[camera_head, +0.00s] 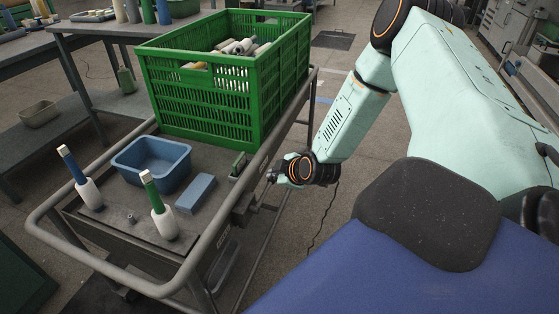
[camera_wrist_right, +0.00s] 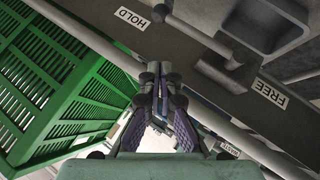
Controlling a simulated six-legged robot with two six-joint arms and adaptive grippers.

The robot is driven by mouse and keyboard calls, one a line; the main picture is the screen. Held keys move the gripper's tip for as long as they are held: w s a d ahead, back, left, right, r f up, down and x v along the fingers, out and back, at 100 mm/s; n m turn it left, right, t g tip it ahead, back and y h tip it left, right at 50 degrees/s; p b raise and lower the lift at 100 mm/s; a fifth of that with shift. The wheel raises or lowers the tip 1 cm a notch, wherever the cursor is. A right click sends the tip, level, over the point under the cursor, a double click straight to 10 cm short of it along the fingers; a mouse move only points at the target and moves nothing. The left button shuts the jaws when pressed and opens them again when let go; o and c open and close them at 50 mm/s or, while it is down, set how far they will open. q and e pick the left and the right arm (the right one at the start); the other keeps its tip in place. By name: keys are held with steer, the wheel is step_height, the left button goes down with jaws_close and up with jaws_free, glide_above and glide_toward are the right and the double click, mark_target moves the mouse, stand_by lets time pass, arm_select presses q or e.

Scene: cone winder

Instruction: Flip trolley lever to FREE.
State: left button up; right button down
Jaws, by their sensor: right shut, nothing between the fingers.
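The trolley lever (camera_wrist_right: 200,38) shows in the right wrist view as a dark bar with a rounded knob end, running from its pivot towards the upper left. The knob end lies near the white HOLD label (camera_wrist_right: 131,18). The white FREE label (camera_wrist_right: 270,93) is on the other side of the pivot. My right gripper (camera_wrist_right: 160,72) is shut and empty, with its fingertips below the lever knob in the picture and apparently apart from it. In the head view, my right gripper (camera_head: 271,176) is beside the trolley's right side. My left gripper is not in view.
The trolley (camera_head: 110,222) has a tubular rail around it. It carries a green crate (camera_head: 205,105), a blue bin (camera_head: 176,172), a blue block (camera_head: 195,194) and two white cones with coloured tops. Open floor lies right of the trolley.

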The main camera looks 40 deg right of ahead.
mark_target(265, 194)
steer(key=w+d+f+b, duration=0.2)
steer(key=w+f+b, duration=0.2)
steer(key=f+b, duration=0.1)
steer(key=shift+d+f+b, duration=0.25)
steer(key=shift+f+b, duration=0.1)
steer(key=shift+f, duration=0.25)
stand_by(0.3)
steer(key=shift+f, duration=0.15)
